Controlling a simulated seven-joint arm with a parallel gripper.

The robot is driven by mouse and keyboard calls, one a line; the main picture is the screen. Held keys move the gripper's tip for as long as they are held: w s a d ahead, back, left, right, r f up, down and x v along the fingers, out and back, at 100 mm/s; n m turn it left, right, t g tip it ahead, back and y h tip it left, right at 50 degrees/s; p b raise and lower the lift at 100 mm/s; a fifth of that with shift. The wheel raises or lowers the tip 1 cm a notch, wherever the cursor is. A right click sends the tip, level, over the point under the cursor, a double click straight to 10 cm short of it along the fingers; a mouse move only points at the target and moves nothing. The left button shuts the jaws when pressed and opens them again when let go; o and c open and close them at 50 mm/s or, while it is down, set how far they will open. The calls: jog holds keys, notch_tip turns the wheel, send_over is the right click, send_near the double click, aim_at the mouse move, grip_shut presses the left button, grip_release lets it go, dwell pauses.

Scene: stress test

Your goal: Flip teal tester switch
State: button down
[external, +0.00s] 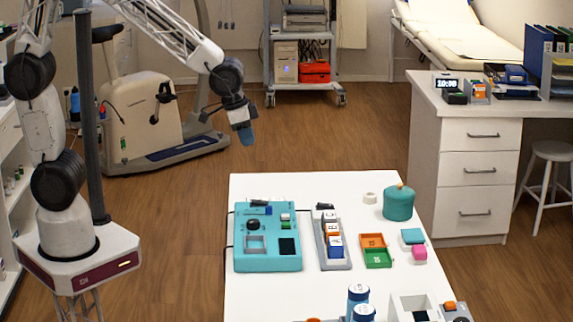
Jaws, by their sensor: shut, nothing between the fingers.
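The teal tester (268,237) lies flat on the left part of the white table. Its top has a black knob, a small green part, a clear-looking square recess and a dark square panel. A small dark and blue part, possibly the switch (262,209), is near its back edge; its position is too small to tell. My gripper (246,137) is shut and empty, with blue fingertips pointing down. It hangs in the air beyond the table's back left corner, well above and apart from the tester.
Right of the tester on the white table (340,188) are a grey rack (345,264) with several blocks, orange and green trays (376,250) and a teal jar (398,205). Blue-topped containers (357,298) stand at the front. The table's back left strip is clear.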

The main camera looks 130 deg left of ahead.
notch_tip(320, 180, up, 12)
jog(key=shift+s+d, duration=0.45)
jog(key=shift+f, duration=0.1)
jog(key=s+d+m+h, duration=0.15)
jog(key=d+m, duration=0.35)
jog(key=d, duration=1.8)
jog(key=s+d+f+m, duration=0.1)
jog(key=s+d+m, duration=0.1)
jog(key=s+d, duration=0.3)
jog(key=s+d+f+m, duration=0.1)
jog(key=s+d, duration=0.4)
jog(key=d, duration=0.5)
jog(key=shift+d+f+m+h, duration=0.15)
jog(key=shift+f+m+h, duration=0.2)
jog(key=shift+m, duration=0.25)
jog(key=shift+w, duration=0.15)
